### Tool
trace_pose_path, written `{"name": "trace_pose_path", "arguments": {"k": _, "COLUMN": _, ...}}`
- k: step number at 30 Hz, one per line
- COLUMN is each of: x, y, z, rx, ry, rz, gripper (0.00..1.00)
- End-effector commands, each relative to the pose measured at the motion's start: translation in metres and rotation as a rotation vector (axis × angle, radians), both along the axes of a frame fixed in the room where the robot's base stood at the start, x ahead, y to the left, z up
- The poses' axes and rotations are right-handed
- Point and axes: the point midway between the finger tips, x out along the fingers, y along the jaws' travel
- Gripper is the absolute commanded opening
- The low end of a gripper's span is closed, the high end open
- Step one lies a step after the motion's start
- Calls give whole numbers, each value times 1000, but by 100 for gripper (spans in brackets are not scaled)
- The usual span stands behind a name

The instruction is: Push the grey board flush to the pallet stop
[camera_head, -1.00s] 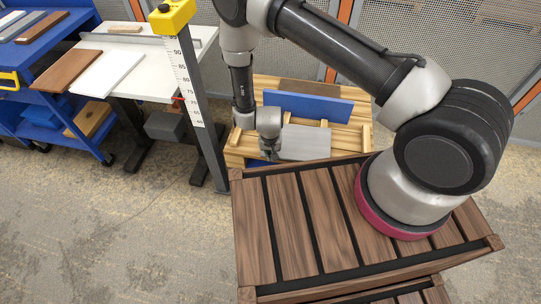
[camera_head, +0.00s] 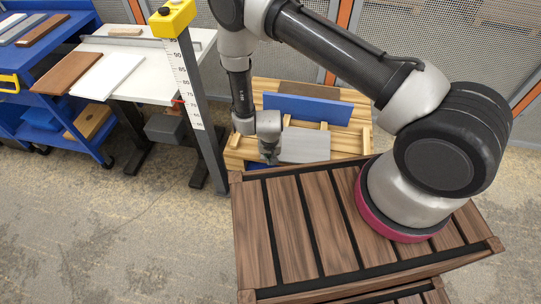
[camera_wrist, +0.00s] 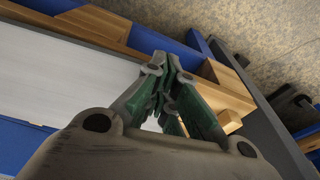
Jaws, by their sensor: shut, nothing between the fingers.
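The grey board (camera_head: 306,146) lies flat on the light wooden pallet (camera_head: 237,152); it also fills the left of the wrist view (camera_wrist: 60,80). My gripper (camera_head: 268,158) is shut and empty, low at the left side of the grey board. In the wrist view its fingertips (camera_wrist: 165,65) are together by the board's end, and I cannot tell whether they touch it. A light wood block (camera_wrist: 228,88) is right of the fingers. Another wood piece (camera_wrist: 85,22) runs beyond the board's far edge. I cannot tell which piece is the stop.
My slatted wooden deck stands in front. A post with a scale (camera_head: 190,90) rises close to the left. A white table (camera_head: 143,84) with boards is farther left.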

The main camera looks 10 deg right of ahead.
Motion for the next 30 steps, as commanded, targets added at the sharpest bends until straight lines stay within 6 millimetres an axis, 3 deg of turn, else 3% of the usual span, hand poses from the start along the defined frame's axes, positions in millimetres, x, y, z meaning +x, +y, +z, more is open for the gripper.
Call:
{"name": "trace_pose_path", "arguments": {"k": 14, "x": -18, "y": 5, "z": 2, "rx": 3, "ry": 2, "rz": 0, "gripper": 0}}
{"name": "trace_pose_path", "arguments": {"k": 30, "x": -16, "y": 5, "z": 58, "rx": 4, "ry": 0, "rz": -2, "gripper": 0}}
